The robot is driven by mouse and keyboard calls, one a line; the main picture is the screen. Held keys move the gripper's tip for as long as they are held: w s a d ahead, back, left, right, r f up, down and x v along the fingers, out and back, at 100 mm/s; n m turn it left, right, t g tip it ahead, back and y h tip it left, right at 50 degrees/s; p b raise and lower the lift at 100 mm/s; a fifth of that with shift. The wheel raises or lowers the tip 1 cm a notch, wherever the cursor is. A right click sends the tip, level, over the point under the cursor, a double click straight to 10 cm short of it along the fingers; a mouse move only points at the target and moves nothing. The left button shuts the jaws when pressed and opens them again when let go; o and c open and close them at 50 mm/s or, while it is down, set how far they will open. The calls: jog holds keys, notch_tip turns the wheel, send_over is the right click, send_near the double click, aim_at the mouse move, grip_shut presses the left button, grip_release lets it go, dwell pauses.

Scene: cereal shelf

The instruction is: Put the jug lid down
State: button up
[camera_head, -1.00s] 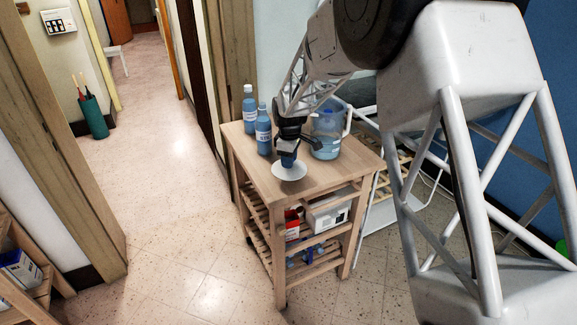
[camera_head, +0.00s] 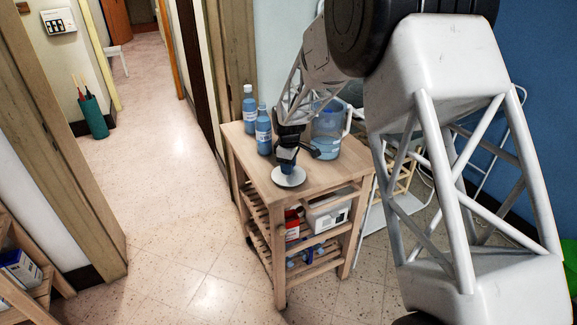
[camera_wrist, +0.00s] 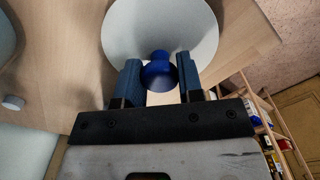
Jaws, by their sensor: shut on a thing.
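The jug lid (camera_head: 289,179) is a pale round disc with a blue knob (camera_wrist: 158,72). It is level, at or just above the front part of the wooden cart top (camera_head: 338,170); I cannot tell for sure whether it touches. My gripper (camera_head: 287,162) points down over the lid. In the wrist view its two fingers (camera_wrist: 160,80) stand on either side of the blue knob and are shut on it. The see-through bluish jug (camera_head: 327,140) stands behind and to the right of the lid on the cart top, partly hidden by my arm.
Two blue bottles (camera_head: 264,132) (camera_head: 249,110) stand at the back left of the cart top. The cart's slatted lower shelves hold boxes, including a white one (camera_head: 328,213). The cart top's front edge is close to the lid. Bare wood lies to the lid's right.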

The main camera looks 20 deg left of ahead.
jog(key=shift+f, duration=0.15)
jog(key=o, duration=0.9)
jog(key=shift+r, duration=6.15)
